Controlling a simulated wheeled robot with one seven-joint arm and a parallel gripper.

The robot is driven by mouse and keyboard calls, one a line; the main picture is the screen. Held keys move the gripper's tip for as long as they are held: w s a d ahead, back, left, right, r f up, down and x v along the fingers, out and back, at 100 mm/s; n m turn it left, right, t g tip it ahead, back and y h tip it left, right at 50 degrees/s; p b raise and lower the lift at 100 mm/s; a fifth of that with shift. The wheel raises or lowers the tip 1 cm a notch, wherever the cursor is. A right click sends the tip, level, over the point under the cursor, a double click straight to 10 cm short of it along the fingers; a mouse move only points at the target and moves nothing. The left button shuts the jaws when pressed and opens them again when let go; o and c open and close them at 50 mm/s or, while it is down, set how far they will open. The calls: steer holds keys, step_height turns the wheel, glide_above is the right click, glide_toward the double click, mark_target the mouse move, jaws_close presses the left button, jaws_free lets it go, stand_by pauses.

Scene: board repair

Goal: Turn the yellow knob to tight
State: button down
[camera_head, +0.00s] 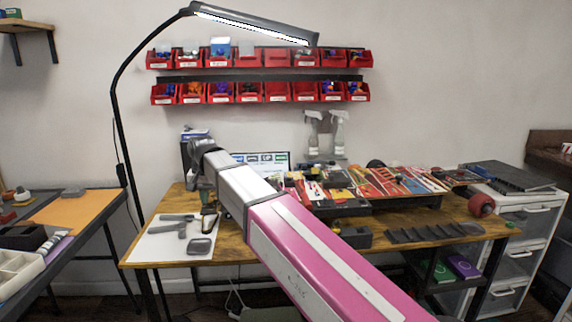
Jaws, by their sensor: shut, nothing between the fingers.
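I cannot make out the yellow knob in the head view; my arm crosses the middle of the picture and hides part of the workbench (228,247). My gripper (203,172) is at the far end of the arm, over the left back part of the bench. It is small and partly hidden by my own wrist. It is shut and empty. I cannot tell whether it touches anything.
A white mat (160,246) with grey parts lies at the bench's left. A crowded tool tray (425,203) fills the middle and right. Red bins (277,92) hang on the wall. A black lamp (117,100) stands left. A white drawer unit (513,240) is at right.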

mark_target(214, 211)
steer(key=shift+s+d+f+h, duration=0.15)
steer(key=shift+d+f, duration=0.1)
steer(key=shift+d, duration=0.25)
steer(key=shift+d+f+h, duration=0.1)
steer(key=shift+d+f, duration=0.15)
steer(key=shift+d, duration=0.3)
steer(key=shift+s+d+f+h, duration=0.15)
steer(key=shift+d+f, duration=0.1)
steer(key=shift+d, duration=0.25)
steer(key=shift+s, duration=0.3)
steer(key=shift+r, duration=0.1)
steer(key=shift+w+r, duration=0.15)
steer(key=shift+r, duration=0.45)
steer(key=r, duration=0.3)
steer(key=a+r, duration=0.1)
steer(key=r, duration=0.1)
steer(key=shift+w, duration=0.25)
steer(key=shift+a, duration=0.1)
